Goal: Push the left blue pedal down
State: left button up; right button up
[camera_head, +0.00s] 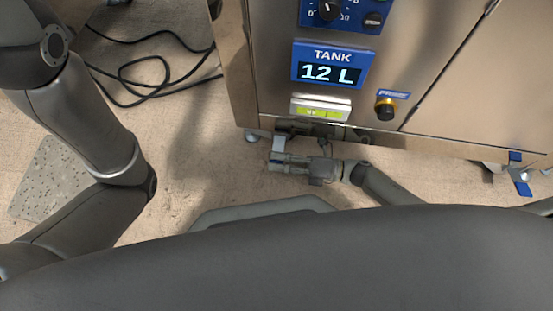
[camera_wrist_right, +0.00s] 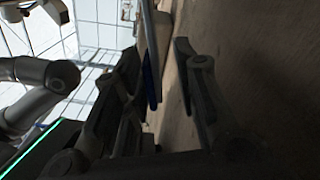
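My right gripper (camera_head: 287,160) is low at the bottom front edge of the steel machine (camera_head: 440,75) in the head view. A small strip of the left blue pedal (camera_head: 275,160) shows at its fingers; the gripper hides most of the pedal. In the right wrist view, the two dark fingers of the right gripper (camera_wrist_right: 157,60) are spread apart. A blue edge, likely the pedal (camera_wrist_right: 151,88), lies between them, seen edge-on. I cannot tell whether a finger touches it. My left arm is at the left of the head view; its gripper is out of view.
A second blue pedal (camera_head: 523,188) sits at the right under the machine. The panel carries a tank display (camera_head: 331,73) reading 12 L and a black knob (camera_head: 385,109). Black cables (camera_head: 150,65) lie on the floor at the upper left.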

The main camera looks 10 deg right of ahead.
jog(key=v, duration=1.1)
jog(key=shift+d, duration=0.15)
